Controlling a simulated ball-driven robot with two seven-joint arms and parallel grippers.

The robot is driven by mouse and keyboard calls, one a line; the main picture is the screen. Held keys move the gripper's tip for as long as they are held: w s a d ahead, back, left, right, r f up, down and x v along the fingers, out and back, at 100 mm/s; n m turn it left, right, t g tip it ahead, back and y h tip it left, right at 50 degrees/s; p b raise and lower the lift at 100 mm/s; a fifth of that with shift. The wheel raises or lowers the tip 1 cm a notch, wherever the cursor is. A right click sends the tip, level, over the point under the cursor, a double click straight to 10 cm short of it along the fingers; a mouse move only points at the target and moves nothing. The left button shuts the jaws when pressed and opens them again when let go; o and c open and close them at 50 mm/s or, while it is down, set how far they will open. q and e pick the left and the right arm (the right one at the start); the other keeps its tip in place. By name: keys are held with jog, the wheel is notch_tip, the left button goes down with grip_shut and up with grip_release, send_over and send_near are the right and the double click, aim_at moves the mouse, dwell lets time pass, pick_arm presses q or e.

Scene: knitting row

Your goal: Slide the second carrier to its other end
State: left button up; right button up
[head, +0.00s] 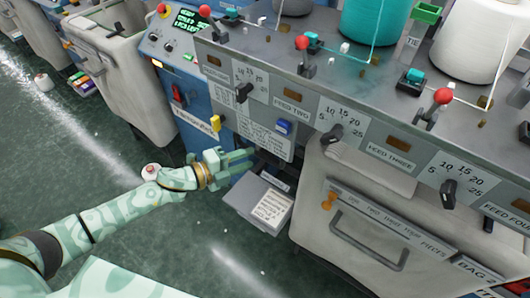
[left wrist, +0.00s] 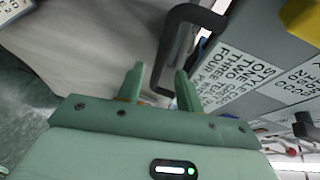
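No part is labelled as a carrier, so I cannot tell which piece is the second one. The grey panel (head: 240,112) of the near machine has a yellow block (head: 215,122) and a blue block (head: 284,127) on its lower front. My left gripper (head: 248,162) is just below this panel, under the yellow and blue blocks. A yellow piece (left wrist: 302,18) shows there too. My right gripper is not visible.
A grey box (head: 258,203) with a paper label lies below the gripper. A pale bin (head: 365,225) with a dark handle stands to the right. Levers with red balls (head: 302,43) and yarn cones (head: 375,25) stand on top. Green floor (head: 170,240) is open at left.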

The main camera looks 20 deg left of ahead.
aim_at(257, 155)
pick_arm(q)
jog(key=x, duration=0.7)
jog(key=shift+b, duration=0.45)
jog(key=shift+f, duration=0.1)
grip_shut()
